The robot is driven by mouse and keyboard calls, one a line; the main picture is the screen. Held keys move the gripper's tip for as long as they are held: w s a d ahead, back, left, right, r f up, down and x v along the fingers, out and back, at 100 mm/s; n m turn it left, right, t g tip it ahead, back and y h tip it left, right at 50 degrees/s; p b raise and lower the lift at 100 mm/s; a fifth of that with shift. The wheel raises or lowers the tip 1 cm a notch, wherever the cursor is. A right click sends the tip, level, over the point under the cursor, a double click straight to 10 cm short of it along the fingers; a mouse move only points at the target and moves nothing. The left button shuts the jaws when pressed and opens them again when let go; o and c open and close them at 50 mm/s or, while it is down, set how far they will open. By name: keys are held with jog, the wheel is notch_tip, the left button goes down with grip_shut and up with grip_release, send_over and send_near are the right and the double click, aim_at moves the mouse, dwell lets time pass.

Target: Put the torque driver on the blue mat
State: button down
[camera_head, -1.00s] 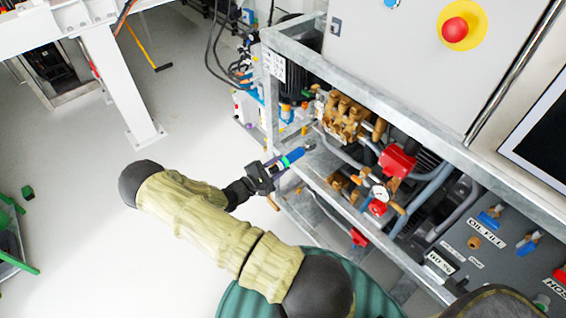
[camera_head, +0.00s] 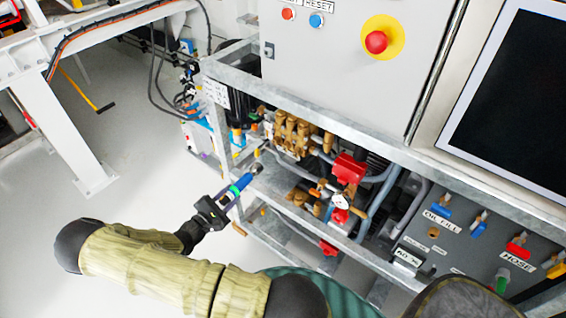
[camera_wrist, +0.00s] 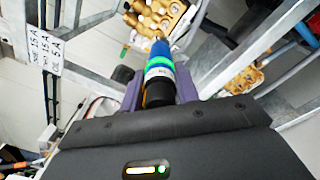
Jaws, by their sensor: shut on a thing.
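My gripper (camera_head: 222,204) is shut on the torque driver (camera_head: 241,184), a blue tool with a green band. The driver points up and to the right, its tip toward the pump frame. In the wrist view the driver (camera_wrist: 160,66) sits between my purple fingers (camera_wrist: 158,92), with its black end toward the palm and its blue end pointing away. I cannot tell whether its tip touches the frame. No blue mat shows in either view.
A galvanized steel frame (camera_head: 345,128) holds brass pump parts (camera_head: 293,135), a red valve part (camera_head: 348,168) and a gauge. A grey cabinet with a red emergency button (camera_head: 376,42) stands above. White floor (camera_head: 130,190) is clear at left.

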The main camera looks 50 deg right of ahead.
jog(key=w+a+r+n+t+y+p, duration=0.7)
jog(key=a+r+n+t+y+p, duration=0.4)
jog(key=r+t, duration=0.25)
jog(key=a+n+t+y+p, duration=0.1)
jog(key=a+n+t+y, duration=0.1)
jog(key=a+n+y, duration=0.3)
jog(key=shift+s+a+f+n+y, duration=0.15)
jog(key=shift+a+f+n+y, duration=0.2)
jog(key=shift+a+y, duration=0.65)
